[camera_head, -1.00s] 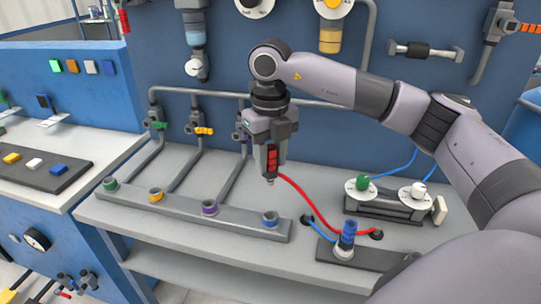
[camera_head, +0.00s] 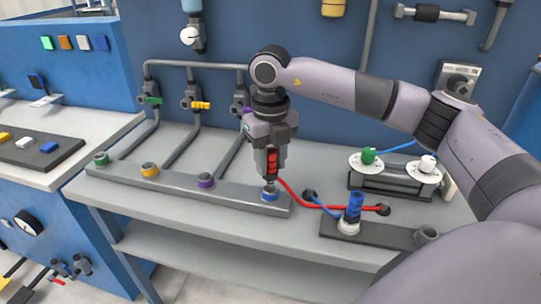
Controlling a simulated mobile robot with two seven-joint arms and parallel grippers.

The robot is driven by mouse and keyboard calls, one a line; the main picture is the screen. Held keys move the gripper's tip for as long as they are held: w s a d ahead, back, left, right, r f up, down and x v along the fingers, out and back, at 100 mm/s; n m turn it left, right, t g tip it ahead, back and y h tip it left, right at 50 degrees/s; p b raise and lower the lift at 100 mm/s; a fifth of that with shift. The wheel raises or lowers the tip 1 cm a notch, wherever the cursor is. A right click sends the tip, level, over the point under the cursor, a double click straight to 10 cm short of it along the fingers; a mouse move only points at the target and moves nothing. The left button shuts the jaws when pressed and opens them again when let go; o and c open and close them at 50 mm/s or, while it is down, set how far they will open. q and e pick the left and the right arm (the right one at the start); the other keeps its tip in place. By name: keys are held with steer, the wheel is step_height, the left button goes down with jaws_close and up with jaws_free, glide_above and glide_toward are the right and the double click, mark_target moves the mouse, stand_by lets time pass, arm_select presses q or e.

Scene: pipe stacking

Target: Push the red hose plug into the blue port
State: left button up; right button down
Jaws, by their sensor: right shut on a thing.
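My right gripper (camera_head: 271,150) points straight down and is shut on the red hose plug (camera_head: 272,162). A red hose (camera_head: 330,207) runs from the plug to a hole in the bench at the right. The blue port (camera_head: 270,195) is the rightmost of the ports on the grey rail. The plug's tip is directly above the blue port, at or very near its opening; I cannot tell whether it has entered. The plug looks upright. My left gripper is not in view.
The rail (camera_head: 232,202) also holds purple (camera_head: 206,181), yellow (camera_head: 150,170) and green (camera_head: 101,159) ports. A blue plug (camera_head: 354,206) stands upright in a dark holder (camera_head: 385,236) to the right. Pipes with coloured valves rise behind. A rack with two white discs (camera_head: 395,185) stands at the back right.

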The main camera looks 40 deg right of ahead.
mark_target(270, 151)
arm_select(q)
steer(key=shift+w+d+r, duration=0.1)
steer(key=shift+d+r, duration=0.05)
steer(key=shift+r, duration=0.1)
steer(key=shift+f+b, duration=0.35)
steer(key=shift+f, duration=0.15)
arm_select(e)
steer(key=shift+f, duration=0.7)
arm_select(q)
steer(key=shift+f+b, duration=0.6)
steer(key=shift+b, duration=0.05)
arm_select(e)
steer(key=shift+f, duration=1)
steer(key=c, duration=0.7)
jaws_free()
steer(key=shift+o, duration=0.2)
step_height(270, 151, up, 6)
steer(key=shift+r, duration=0.2)
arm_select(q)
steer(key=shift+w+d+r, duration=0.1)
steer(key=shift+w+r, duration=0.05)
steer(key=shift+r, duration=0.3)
arm_select(e)
steer(key=shift+r, duration=0.45)
